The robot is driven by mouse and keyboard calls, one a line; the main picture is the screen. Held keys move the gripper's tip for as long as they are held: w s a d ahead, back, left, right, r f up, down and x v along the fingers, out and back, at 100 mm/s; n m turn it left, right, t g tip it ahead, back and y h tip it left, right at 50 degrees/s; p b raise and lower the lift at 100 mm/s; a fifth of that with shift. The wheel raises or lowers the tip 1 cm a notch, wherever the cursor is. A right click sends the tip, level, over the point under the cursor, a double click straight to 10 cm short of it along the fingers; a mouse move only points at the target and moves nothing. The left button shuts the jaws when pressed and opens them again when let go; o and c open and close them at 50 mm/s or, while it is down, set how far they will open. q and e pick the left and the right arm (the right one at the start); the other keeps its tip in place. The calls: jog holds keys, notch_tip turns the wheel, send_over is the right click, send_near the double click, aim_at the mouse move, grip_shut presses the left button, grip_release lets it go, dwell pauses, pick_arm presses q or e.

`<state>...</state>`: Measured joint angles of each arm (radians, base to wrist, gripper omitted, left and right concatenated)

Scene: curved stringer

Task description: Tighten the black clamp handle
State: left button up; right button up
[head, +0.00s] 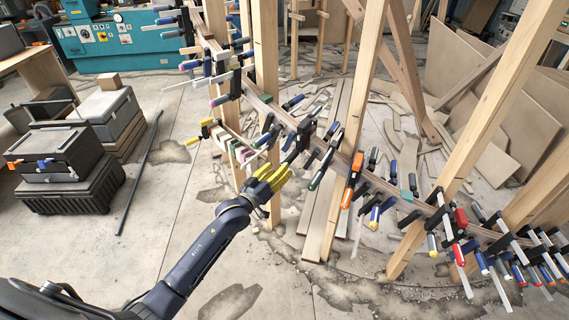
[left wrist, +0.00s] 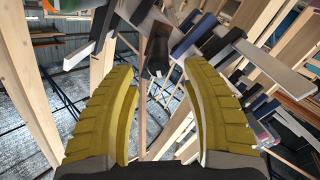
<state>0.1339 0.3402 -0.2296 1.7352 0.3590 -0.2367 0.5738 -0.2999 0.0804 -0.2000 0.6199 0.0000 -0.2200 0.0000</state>
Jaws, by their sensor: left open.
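My left gripper (head: 275,174), with yellow ribbed fingers, is in front of the curved wooden stringer (head: 342,162). It is open and empty, and its fingers stand apart in the left wrist view (left wrist: 160,76). A black clamp handle (left wrist: 157,48) hangs just beyond and between the fingertips there, with no visible contact. In the head view a black clamp (head: 304,134) sits on the stringer just past the fingertips. Which of its parts is the handle is hard to tell there. My right gripper is in neither view.
Many clamps crowd the stringer, including an orange-handled one (head: 352,180) and a red-handled one (head: 461,218). Upright wooden posts (head: 267,60) stand close by. Black toolboxes (head: 70,170) are on the floor at left. Scrap boards lie behind. Floor between toolboxes and stringer is mostly open.

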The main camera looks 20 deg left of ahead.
aim_at(293, 155)
pick_arm(q)
jog(key=shift+v, duration=1.5)
jog(key=s+f+m, duration=0.2)
jog(key=s+m, duration=0.1)
jog(key=s, duration=0.1)
jog(key=w+d+m, duration=0.1)
jog(key=w, duration=0.4)
jog(key=w+d+r, duration=0.1)
jog(key=w, duration=0.5)
jog(key=w+d+m, duration=0.1)
jog(key=w, duration=0.4)
jog(key=shift+w+d+r+m, duration=0.2)
jog(key=shift+d+r+m, duration=0.1)
jog(key=shift+r, duration=0.05)
grip_shut()
